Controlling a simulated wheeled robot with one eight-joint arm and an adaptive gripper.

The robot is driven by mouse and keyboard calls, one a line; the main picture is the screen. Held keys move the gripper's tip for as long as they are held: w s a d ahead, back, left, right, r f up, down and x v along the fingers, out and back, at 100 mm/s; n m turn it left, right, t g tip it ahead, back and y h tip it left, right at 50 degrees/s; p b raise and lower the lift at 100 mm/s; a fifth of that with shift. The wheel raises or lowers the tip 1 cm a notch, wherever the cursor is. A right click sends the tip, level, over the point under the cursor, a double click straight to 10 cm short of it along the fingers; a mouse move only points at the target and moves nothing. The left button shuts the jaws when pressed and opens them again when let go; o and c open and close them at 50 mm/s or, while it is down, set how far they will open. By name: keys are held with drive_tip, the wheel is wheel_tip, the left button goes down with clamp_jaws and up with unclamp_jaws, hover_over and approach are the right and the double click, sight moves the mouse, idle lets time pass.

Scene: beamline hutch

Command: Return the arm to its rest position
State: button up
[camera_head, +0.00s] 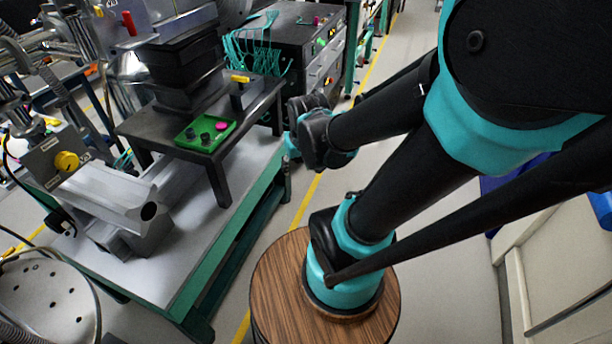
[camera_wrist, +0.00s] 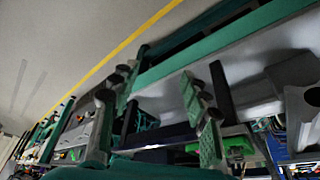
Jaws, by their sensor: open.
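My arm in black and teal fills the right of the head view and rises from a round wood-topped base. Its wrist end reaches left, to just right of the black raised table (camera_head: 150,125). In the head view my fingers cannot be made out clearly. In the wrist view my gripper (camera_wrist: 158,76) shows two green and black fingers set wide apart, with nothing between them. A green tray (camera_head: 182,141) with dark round pieces and a pink piece lies on the raised table, left of my wrist. A bright green thing (camera_wrist: 238,148) shows behind the right finger.
A green-framed bench (camera_head: 235,225) carries the raised table and a metal block with a yellow knob (camera_head: 67,161). A dark equipment cabinet (camera_head: 290,45) with teal cables stands behind. Pale cabinets (camera_head: 560,265) stand at right. Floor with a yellow line (camera_head: 309,195) lies between.

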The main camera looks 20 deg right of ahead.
drive_tip(key=s, duration=0.1)
drive_tip(key=s+d+f, duration=0.1)
drive_tip(key=s+f, duration=0.1)
drive_tip(key=shift+d, duration=0.3)
idle(0.9)
